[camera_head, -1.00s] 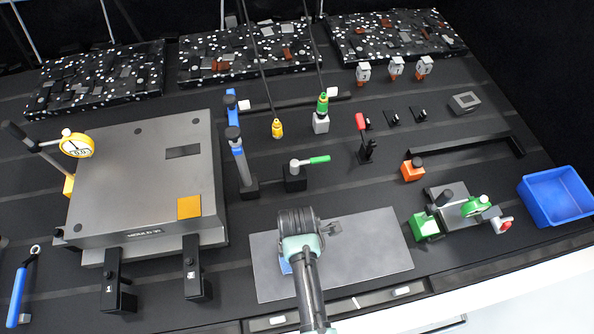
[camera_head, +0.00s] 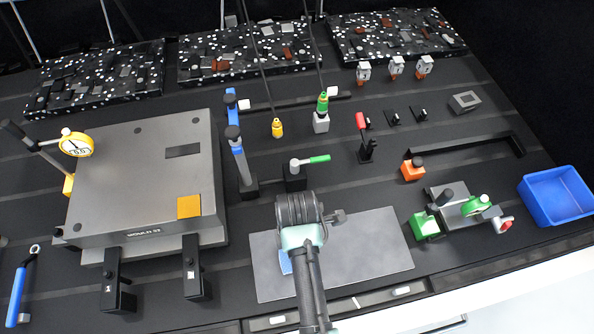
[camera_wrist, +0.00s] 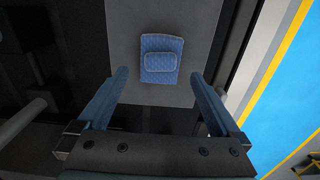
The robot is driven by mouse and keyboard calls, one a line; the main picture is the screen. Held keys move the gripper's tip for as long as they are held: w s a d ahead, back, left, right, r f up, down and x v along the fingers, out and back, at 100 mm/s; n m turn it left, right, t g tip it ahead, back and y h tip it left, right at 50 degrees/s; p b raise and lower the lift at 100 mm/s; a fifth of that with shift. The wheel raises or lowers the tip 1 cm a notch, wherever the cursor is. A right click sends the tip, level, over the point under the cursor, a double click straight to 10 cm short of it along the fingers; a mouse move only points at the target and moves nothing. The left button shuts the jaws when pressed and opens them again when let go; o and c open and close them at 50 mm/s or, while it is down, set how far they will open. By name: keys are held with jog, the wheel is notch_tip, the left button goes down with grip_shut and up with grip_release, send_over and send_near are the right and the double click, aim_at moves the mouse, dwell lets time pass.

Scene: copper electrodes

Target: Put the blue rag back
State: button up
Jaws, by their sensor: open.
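The blue rag (camera_wrist: 161,76) lies folded on a flat grey plate (camera_wrist: 180,22) in the wrist view. In the head view only a small corner of the rag (camera_head: 285,262) shows, and my arm covers the rest. The plate (camera_head: 375,245) lies at the front middle of the table. My gripper (camera_wrist: 160,86) is open and empty in the wrist view. Its two fingers stand to the left and right of the rag, apart from it. In the head view the fingers are hidden behind my wrist.
A large grey mould block (camera_head: 130,190) stands left of the plate. A small holder with a green-handled lever (camera_head: 300,170) is behind it. A green clamp fixture (camera_head: 455,210) and a blue bin (camera_head: 556,196) stand to the right. The right part of the plate is clear.

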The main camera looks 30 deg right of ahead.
notch_tip(320, 180, up, 6)
jog(key=shift+r+b, duration=0.15)
jog(key=shift+b, duration=0.15)
jog(key=w+a+r+m+t+h, duration=0.1)
jog(key=w+r+m+t, duration=0.1)
jog(key=w+r+t, duration=0.5)
jog(key=w+r+m+t+h, duration=0.15)
jog(key=w+r, duration=0.45)
jog(key=r, duration=0.6)
jog(key=w+a+r+m+t, duration=0.1)
jog(key=w+r+m+t, duration=0.25)
jog(key=w+r, duration=0.4)
jog(key=s+a+r+m+t, duration=0.25)
jog(key=r+t, duration=0.25)
jog(key=r, duration=0.8)
jog(key=s+a+r+m+t, duration=0.1)
jog(key=a+r+m+t, duration=0.2)
jog(key=r, duration=1)
jog(key=s+a+r+m+t+y, duration=0.2)
jog(key=s+r+t, duration=0.5)
jog(key=s+r, duration=0.4)
notch_tip(320, 180, up, 3)
jog(key=shift+s+a+r, duration=0.1)
jog(key=shift+s+a, duration=0.15)
jog(key=shift+a, duration=0.45)
